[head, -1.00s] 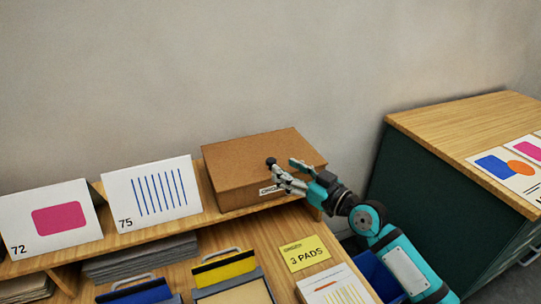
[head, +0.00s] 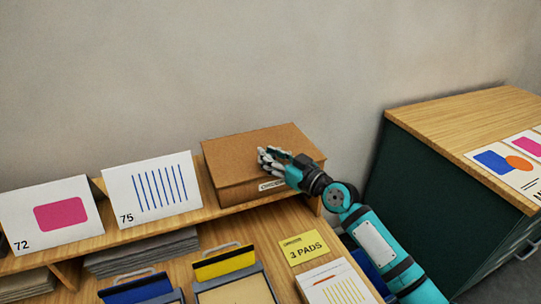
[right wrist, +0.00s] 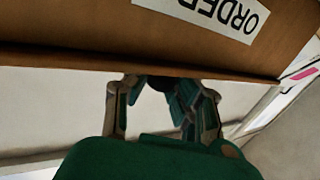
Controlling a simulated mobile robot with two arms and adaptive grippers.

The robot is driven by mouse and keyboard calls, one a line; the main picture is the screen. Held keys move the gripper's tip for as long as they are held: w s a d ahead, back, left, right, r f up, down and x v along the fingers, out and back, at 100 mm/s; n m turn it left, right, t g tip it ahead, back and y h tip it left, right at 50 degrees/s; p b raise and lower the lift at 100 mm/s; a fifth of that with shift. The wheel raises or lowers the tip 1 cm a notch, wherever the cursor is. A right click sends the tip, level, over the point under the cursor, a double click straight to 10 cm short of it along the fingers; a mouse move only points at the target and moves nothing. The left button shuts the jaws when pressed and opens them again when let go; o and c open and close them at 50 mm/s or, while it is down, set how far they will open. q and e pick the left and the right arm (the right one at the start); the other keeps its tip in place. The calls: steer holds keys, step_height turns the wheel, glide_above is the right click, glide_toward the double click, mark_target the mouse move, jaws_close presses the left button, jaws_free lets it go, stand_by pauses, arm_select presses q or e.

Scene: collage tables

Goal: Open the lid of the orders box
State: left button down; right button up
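The orders box (head: 235,155) is a brown box on the raised wooden shelf, with its lid (head: 250,143) down. In the right wrist view its brown front (right wrist: 80,30) fills the top, with a white "ORDER…" label (right wrist: 205,14) upside down. My right gripper (head: 263,158) is at the upper front edge of the box, just above the label. In the right wrist view its fingers (right wrist: 160,90) stand apart, with something dark between the tips. I cannot tell if they grip the lid's edge or a knob there. My left gripper is not in view.
Cards 72 (head: 25,222) and 75 (head: 120,190) stand left of the box. Below are trays with blue (head: 138,290) and yellow (head: 224,263) bars, a yellow "3 PADS" note (head: 303,248) and a printed sheet (head: 335,285). A wooden-topped cabinet (head: 450,118) stands right.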

jaws_close()
steer(key=shift+w+a+f, duration=0.2)
steer(key=shift+f, duration=0.05)
